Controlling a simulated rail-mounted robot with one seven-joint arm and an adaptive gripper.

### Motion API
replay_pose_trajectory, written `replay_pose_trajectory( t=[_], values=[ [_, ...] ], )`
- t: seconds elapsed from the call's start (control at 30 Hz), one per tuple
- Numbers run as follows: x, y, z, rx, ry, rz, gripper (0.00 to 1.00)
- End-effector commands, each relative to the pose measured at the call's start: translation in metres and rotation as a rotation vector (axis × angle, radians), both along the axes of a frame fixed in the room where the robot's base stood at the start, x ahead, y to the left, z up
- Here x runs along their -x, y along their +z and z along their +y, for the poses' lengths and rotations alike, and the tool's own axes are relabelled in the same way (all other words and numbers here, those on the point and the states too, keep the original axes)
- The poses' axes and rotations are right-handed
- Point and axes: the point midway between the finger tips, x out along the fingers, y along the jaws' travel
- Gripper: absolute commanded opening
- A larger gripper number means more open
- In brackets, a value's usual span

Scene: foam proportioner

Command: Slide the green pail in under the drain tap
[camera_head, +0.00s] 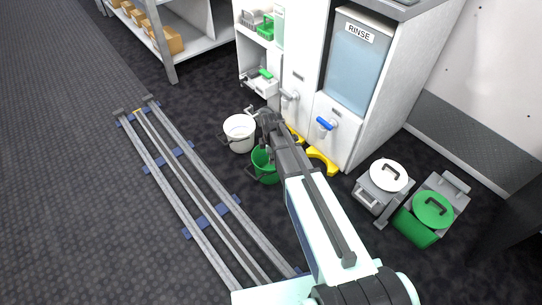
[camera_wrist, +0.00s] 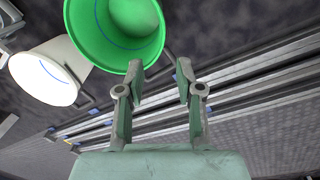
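The green pail (camera_head: 264,166) stands on the dark floor, partly hidden behind my arm in the head view. In the wrist view the green pail (camera_wrist: 115,52) shows from above at the top, with a blue line inside and its rim close to the left fingertip; I cannot tell if they touch. My gripper (camera_wrist: 159,76) is open, with nothing between its fingers. In the head view my gripper (camera_head: 264,122) is above and beside the pail. Two taps are on the cabinet front: a grey one (camera_head: 290,99) and one with a blue handle (camera_head: 325,125).
A white pail (camera_head: 240,133) stands left of the green one. Yellow pieces (camera_head: 322,161) lie on the floor below the taps. A grey bin with a white lid (camera_head: 385,185) and a green-lidded bin (camera_head: 433,211) stand at the right. Floor rails (camera_head: 200,185) run along the left.

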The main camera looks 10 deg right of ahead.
Motion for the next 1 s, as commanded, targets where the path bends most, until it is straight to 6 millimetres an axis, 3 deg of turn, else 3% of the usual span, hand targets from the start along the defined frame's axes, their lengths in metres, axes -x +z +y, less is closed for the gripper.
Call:
replay_pose_trajectory(
  t=[0.27,1.0],
  values=[
    [-0.003,-0.026,0.000,0.000,-0.001,0.002,0.36],
    [-0.015,-0.152,0.000,0.000,-0.002,0.001,0.36]
  ],
)
